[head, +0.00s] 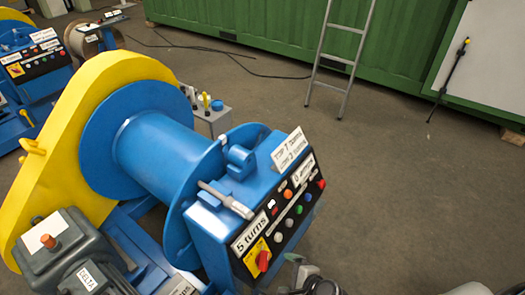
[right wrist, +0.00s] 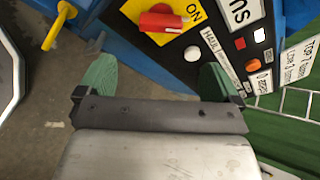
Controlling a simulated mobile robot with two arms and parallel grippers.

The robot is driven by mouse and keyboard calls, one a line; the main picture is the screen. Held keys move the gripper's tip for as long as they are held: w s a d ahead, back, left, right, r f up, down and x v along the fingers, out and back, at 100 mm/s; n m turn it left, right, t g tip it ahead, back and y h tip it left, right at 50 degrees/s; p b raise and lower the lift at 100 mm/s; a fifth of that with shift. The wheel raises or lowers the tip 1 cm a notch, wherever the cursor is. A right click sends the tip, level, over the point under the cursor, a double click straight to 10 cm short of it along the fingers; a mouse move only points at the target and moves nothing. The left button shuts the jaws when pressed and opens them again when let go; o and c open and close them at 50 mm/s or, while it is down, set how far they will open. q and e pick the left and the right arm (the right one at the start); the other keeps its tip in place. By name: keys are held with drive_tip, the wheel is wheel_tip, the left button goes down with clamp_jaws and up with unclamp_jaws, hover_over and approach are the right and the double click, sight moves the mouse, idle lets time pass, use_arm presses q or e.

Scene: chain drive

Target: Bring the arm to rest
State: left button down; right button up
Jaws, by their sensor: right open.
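My right gripper (head: 297,266) is at the bottom of the head view, just in front of the lower right of the winch's control box (head: 222,240). In the right wrist view its two green fingers stand wide apart (right wrist: 155,82), with nothing between them. The black control panel with a red rotary switch (right wrist: 163,22) on a yellow plate lies beyond the fingertips. The same red switch (head: 264,261) shows in the head view, left of the gripper. I cannot tell the exact gap between fingers and panel. My left gripper is not in view.
The winch has a blue drum (head: 160,152) and a yellow guard (head: 62,125). A grey motor (head: 62,245) sits at lower left. A ladder (head: 342,60) leans on a green container (head: 260,25) at the back. The floor (head: 410,190) on the right is clear.

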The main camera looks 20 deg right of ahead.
drive_tip(key=s+f+n+g+h+b, duration=0.1)
drive_tip(key=s+f+n+g, duration=0.2)
drive_tip(key=s+f+n, duration=0.35)
drive_tip(key=s+f+n+g+h, duration=0.2)
drive_tip(key=s+f+n, duration=0.2)
drive_tip(key=s+f, duration=0.5)
drive_tip(key=s+d+f+n+g+h+b, duration=0.1)
drive_tip(key=s+d+f+n+g+h, duration=0.1)
drive_tip(key=s+d+f+n, duration=0.4)
drive_tip(key=s+f+n+g, duration=0.1)
drive_tip(key=s+f+n, duration=0.4)
drive_tip(key=s, duration=0.3)
drive_tip(key=shift+s+n+g, duration=0.35)
drive_tip(key=shift+n+g, duration=0.05)
drive_tip(key=shift+n, duration=0.45)
